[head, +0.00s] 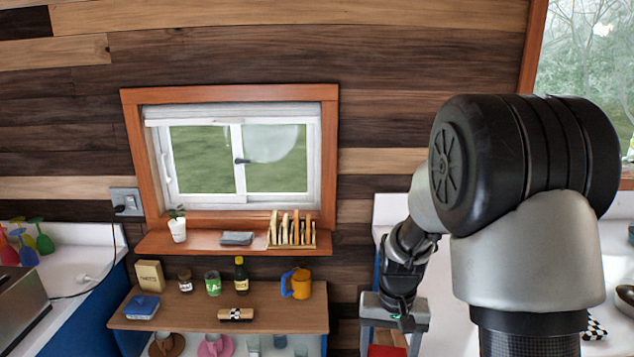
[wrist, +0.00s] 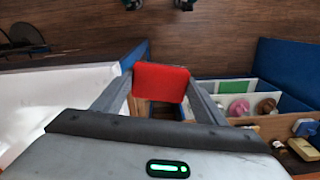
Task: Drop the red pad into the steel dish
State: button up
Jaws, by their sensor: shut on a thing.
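My gripper (head: 390,338) hangs at the lower right of the head view, beside the right end of the wooden shelf. It is shut on the red pad (head: 387,351), whose edge shows between the fingers at the bottom of that view. In the wrist view the red pad (wrist: 161,83) is held between both fingertips of my gripper (wrist: 162,92), clear of any surface that I can see. I cannot make out the steel dish in either view.
A wooden shelf (head: 180,318) holds an orange mug (head: 297,283), a dark bottle (head: 241,274), jars and a blue box (head: 141,307). A windowsill (head: 200,242) above bears a plant and a rack. A white counter (wrist: 70,88) lies left of the pad in the wrist view.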

jog(key=shift+s+a+f+n, duration=0.2)
jog(key=shift+n, duration=0.35)
jog(key=shift+s+a+f+n, duration=0.15)
jog(key=shift+s+n, duration=0.05)
jog(key=shift+n, duration=0.35)
